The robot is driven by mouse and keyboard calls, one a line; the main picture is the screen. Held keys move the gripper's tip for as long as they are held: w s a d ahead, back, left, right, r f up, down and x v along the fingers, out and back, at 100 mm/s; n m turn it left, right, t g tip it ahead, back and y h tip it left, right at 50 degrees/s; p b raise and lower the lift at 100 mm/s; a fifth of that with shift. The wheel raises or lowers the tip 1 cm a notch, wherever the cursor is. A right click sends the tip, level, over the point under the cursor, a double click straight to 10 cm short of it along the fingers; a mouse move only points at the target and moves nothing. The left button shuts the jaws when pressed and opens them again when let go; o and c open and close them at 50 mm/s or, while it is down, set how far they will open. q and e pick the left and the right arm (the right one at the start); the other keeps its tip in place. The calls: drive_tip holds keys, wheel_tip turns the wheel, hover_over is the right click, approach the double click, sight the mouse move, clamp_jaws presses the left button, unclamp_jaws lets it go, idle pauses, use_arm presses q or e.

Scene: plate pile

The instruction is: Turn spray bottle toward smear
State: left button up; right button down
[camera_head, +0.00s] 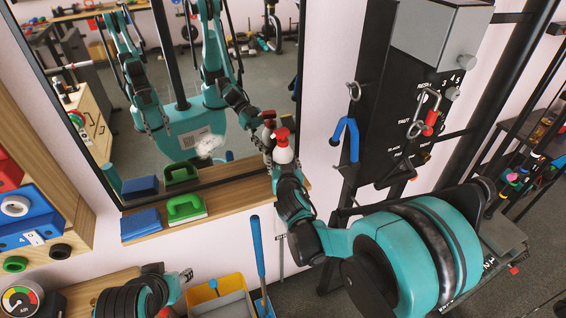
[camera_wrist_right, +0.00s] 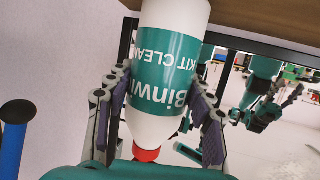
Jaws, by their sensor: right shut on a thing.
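A white spray bottle with a red top (camera_head: 283,153) is upright near the right end of the wooden ledge, in front of the mirror. My right gripper (camera_head: 284,166) is shut around its body. In the right wrist view the bottle (camera_wrist_right: 170,65) appears upside down, with a teal label and a finger on each side; its red top is partly hidden. I cannot tell whether its base touches the ledge, or which way its nozzle points. A white smear (camera_head: 210,144) is on the mirror, left of the bottle. My left gripper (camera_head: 184,277) is low at the left, its jaws unclear.
The mirror (camera_head: 245,151) stands behind the wooden ledge (camera_head: 224,204), which holds a blue sponge (camera_head: 140,224) and a green-handled tool (camera_head: 187,209). A blue-handled tool (camera_head: 257,245) stands below. A black rack panel (camera_head: 385,110) is right of the mirror.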

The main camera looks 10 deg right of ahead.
drive_tip(key=c, duration=0.5)
unclamp_jaws()
drive_tip(key=shift+c, duration=0.2)
drive_tip(key=v, duration=1.2)
drive_tip(key=s+d+f+g, duration=0.1)
drive_tip(key=s+g, duration=0.1)
drive_tip(key=s, duration=0.4)
drive_tip(key=s+d+f+g, duration=0.2)
drive_tip(key=s+g, duration=0.1)
drive_tip(key=s, duration=0.4)
drive_tip(key=s+d+f+n+g+y, duration=0.1)
drive_tip(key=s+d+f+g, duration=0.1)
drive_tip(key=s, duration=0.5)
drive_tip(key=shift+g, duration=0.3)
